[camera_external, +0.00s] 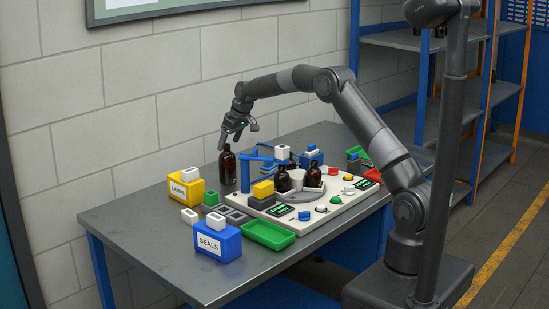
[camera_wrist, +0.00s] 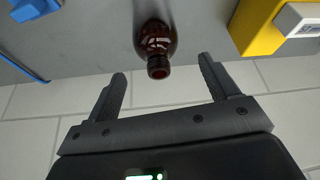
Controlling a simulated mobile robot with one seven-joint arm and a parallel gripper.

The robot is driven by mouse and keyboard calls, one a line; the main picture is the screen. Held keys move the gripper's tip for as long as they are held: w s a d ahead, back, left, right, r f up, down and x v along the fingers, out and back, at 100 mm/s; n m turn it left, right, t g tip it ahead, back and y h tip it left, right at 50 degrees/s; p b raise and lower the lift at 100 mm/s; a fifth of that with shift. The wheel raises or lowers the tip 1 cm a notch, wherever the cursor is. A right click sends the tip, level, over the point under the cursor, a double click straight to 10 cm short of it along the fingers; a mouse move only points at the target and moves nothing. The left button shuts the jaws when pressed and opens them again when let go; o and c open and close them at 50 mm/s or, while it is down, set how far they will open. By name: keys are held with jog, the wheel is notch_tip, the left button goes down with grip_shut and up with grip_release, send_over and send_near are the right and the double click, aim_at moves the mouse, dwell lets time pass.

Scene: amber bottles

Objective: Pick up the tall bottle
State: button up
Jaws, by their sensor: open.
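A tall dark amber bottle (camera_external: 227,165) stands upright on the grey table near its back edge, left of the white machine. My gripper (camera_external: 231,143) is just above and around the height of its neck in the external view. Two other amber bottles, one here (camera_external: 283,179) and one here (camera_external: 314,176), stand on the white machine.
A yellow LABELS bin (camera_external: 186,187) stands left of the bottle; it also shows in the wrist view (camera_wrist: 252,28). A blue SEALS bin (camera_external: 217,242), a green tray (camera_external: 269,234) and a blue arm of the machine (camera_external: 245,172) are nearby. The wall is close behind.

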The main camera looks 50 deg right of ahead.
aim_at(225, 151)
jog(key=x, duration=0.5)
jog(key=shift+w+f, duration=0.25)
jog(key=shift+f, duration=0.05)
jog(key=c, duration=1.5)
jog(key=shift+r, duration=0.1)
